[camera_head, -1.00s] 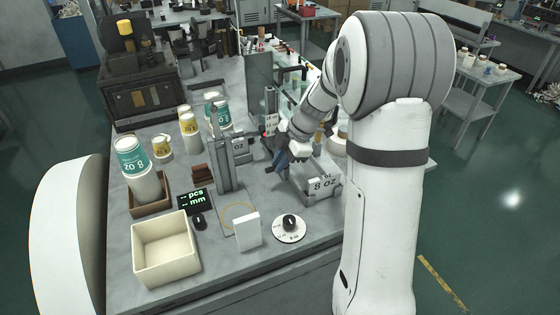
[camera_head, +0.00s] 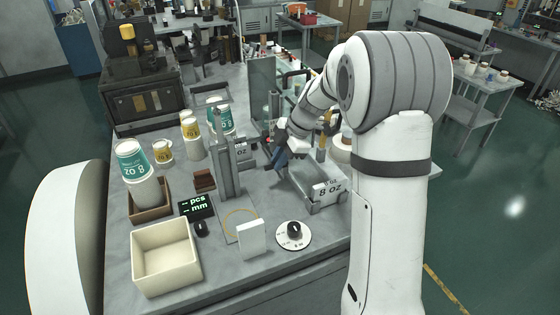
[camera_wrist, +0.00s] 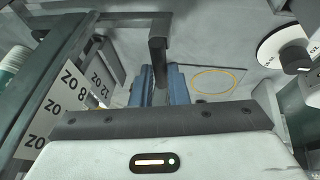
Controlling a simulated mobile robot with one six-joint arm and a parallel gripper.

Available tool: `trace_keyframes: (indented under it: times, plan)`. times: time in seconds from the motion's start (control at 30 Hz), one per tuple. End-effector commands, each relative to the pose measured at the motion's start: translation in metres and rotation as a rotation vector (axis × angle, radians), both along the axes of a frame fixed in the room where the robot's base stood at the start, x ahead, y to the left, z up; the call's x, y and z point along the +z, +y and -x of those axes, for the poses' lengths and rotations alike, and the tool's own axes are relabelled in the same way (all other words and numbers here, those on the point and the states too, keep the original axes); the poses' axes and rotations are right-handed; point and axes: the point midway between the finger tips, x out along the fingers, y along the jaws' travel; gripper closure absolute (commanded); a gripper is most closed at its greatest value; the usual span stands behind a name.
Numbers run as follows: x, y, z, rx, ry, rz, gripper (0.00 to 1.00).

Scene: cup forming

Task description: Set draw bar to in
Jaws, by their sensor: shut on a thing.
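A dark, bent bar (camera_wrist: 158,45), which I take to be the draw bar, runs down between the blue fingers of my gripper (camera_wrist: 160,88) in the wrist view. The fingers are shut on it. In the head view my gripper (camera_head: 279,160) is between the upright grey stand (camera_head: 228,168) and the clear-sided tray marked 8 OZ (camera_head: 328,190). The arm hides most of the bar there, so I cannot tell how far in or out it stands.
Size plates (camera_wrist: 62,95) with OZ marks are close at the left in the wrist view. A round dial (camera_head: 293,235), a white card (camera_head: 251,239), a cream bin (camera_head: 166,257) and paper cups (camera_head: 134,160) stand on the bench.

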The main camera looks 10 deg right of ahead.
Motion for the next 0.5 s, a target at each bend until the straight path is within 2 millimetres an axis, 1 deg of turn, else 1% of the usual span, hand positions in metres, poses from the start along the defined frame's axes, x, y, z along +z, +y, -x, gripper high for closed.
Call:
trace_keyframes:
  times: [0.03, 0.07, 0.3, 0.5]
  plan:
    - [0.0031, 0.0000, -0.0034, -0.003, -0.013, 0.001, 1.00]
    - [0.0033, 0.0003, -0.0035, -0.003, -0.013, 0.001, 0.83]
    - [0.0025, 0.0022, -0.0026, 0.002, -0.010, 0.002, 0.64]
    - [0.0020, 0.0028, -0.0019, 0.004, -0.009, 0.002, 0.64]
